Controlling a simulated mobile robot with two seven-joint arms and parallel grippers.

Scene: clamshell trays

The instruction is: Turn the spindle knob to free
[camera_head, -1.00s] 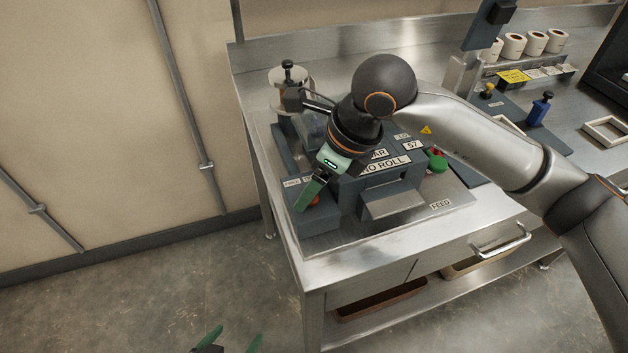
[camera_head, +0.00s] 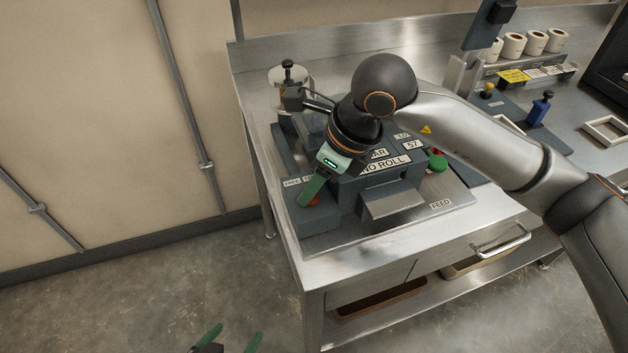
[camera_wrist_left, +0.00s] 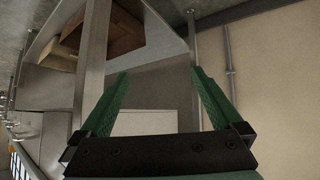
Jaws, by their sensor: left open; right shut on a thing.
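The label machine (camera_head: 392,207) stands on the steel bench and shows a NO ROLL sign. A red-orange knob (camera_head: 315,200), which I take to be the spindle knob, sits on its front left block, mostly hidden by my right gripper. A FREE label (camera_head: 292,182) is left of it. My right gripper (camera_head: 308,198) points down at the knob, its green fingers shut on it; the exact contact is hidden. My left gripper (camera_head: 232,340) is open and empty, low in front of the bench; its spread green fingers also show in the left wrist view (camera_wrist_left: 160,85).
A green button (camera_head: 437,164) is on the machine's right, near a FEED label (camera_head: 440,203). A black-topped post with a pale roll (camera_head: 287,90) stands at the back left. Several paper rolls (camera_head: 535,43) line the back right. Floor left of the bench is clear.

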